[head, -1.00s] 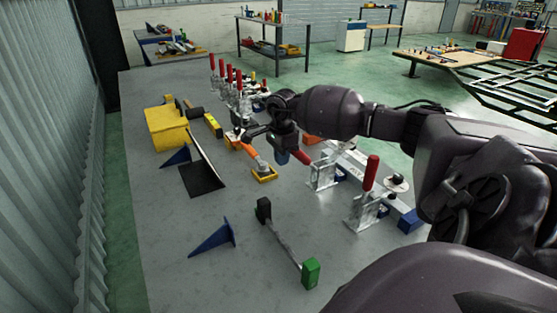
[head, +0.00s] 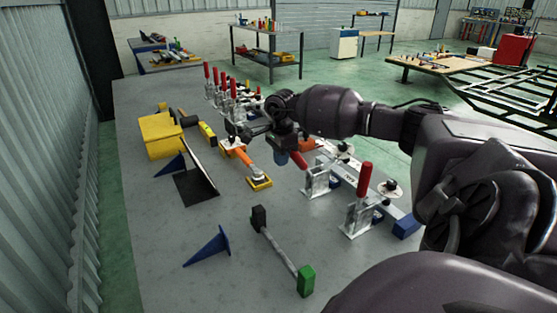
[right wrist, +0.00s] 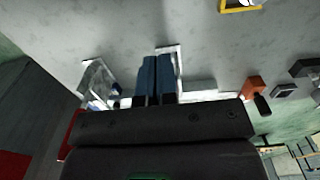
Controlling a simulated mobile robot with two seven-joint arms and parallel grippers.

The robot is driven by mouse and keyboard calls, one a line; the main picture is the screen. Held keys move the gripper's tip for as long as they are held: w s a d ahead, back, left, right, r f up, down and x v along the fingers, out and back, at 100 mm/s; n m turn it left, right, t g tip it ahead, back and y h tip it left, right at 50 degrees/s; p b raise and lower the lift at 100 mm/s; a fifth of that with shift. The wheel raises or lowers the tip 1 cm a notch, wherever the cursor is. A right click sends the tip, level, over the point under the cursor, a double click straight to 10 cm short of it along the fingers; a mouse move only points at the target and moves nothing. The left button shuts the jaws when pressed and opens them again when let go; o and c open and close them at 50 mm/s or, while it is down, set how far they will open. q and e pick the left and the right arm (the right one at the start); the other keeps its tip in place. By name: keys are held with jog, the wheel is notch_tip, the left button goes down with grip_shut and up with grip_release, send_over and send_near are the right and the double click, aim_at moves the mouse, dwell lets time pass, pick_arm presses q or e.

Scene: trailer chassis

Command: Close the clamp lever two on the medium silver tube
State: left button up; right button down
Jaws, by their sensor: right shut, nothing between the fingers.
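A silver tube (head: 345,173) with a blue end block (head: 406,227) lies along the right of the grey table. Two clamps stand beside it. The nearer clamp (head: 358,217) has its red lever (head: 365,180) upright. The farther clamp (head: 317,182) has its red lever (head: 298,160) tilted toward the left. My right gripper (head: 282,158) is shut and empty, its blue fingertips right beside the tilted lever's end; I cannot tell if they touch. In the right wrist view, the shut fingers (right wrist: 157,80) partly hide a clamp; another clamp (right wrist: 97,82) is left of them. My left gripper is out of view.
A black-and-green-ended bar (head: 281,250), a blue wedge (head: 211,247) and a black plate (head: 196,186) lie on the table (head: 165,255). A yellow block (head: 161,137) and several more red-levered clamps stand farther back. The front left is mostly clear.

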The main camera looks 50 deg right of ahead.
jog(key=shift+s+d+r, duration=0.15)
jog(key=shift+d+r, duration=0.15)
jog(key=shift+d, duration=0.2)
jog(key=shift+s+d+r, duration=0.15)
jog(key=shift+d+r, duration=0.1)
jog(key=shift+d, duration=0.2)
jog(key=shift+d, duration=0.1)
jog(key=shift+s+d+r, duration=0.15)
jog(key=shift+d+r, duration=0.1)
jog(key=shift+d, duration=0.25)
jog(key=shift+s+d+r, duration=0.2)
jog(key=shift+d, duration=0.35)
jog(key=shift+s+d+r, duration=0.15)
jog(key=shift+d+r, duration=0.1)
jog(key=shift+d, duration=0.25)
jog(key=shift+d, duration=0.15)
jog(key=shift+s+d+r+b, duration=0.1)
jog(key=shift+s+d+b, duration=0.1)
jog(key=shift+d, duration=0.3)
jog(key=shift+s+d+b, duration=0.15)
jog(key=shift+d, duration=0.3)
notch_tip(320, 180, up, 8)
jog(key=p, duration=0.2)
